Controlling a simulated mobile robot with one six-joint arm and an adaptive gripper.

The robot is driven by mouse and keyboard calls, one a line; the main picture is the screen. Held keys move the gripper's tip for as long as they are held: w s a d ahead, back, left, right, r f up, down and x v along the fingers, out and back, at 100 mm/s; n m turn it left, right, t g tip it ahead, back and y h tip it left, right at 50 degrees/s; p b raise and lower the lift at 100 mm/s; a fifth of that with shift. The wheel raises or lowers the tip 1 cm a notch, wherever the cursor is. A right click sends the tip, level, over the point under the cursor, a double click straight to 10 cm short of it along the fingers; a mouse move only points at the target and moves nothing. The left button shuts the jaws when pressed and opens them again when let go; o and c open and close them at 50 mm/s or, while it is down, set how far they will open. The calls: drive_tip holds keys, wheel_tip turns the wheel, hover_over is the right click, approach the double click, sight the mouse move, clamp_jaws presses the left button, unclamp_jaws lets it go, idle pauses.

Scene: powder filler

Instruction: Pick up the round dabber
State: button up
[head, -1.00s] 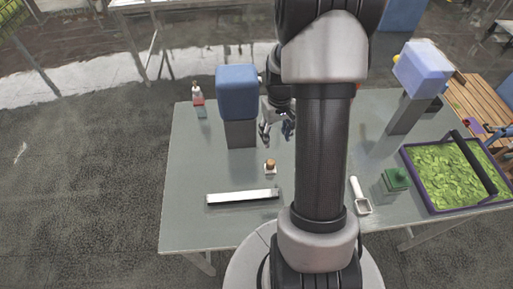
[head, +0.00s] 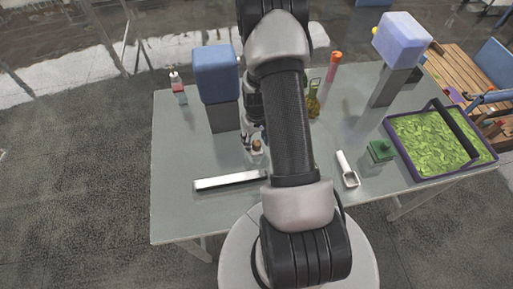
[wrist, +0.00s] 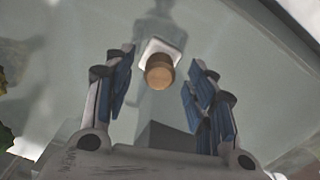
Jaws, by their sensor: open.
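The round dabber (head: 256,146) is a small brown cylinder on a white square base, standing on the grey table left of my arm in the head view. In the wrist view the dabber (wrist: 159,72) shows its round tan top, with the white base behind it. My gripper (wrist: 162,78) is open, with one blue-padded finger on each side of the dabber and a gap to both. In the head view my gripper (head: 246,140) is partly hidden by my arm and sits close beside the dabber.
A blue block on a grey post (head: 224,115) stands just behind the dabber. A long white-topped bar (head: 230,181) lies in front.

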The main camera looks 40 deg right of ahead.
sight(256, 142)
wheel_tip(256, 142, down, 2)
drive_tip(key=shift+f, duration=0.15)
clamp_jaws()
idle(0.7)
wheel_tip(256, 142, up, 20)
drive_tip(key=p, duration=0.1)
drive_tip(key=shift+p, duration=0.35)
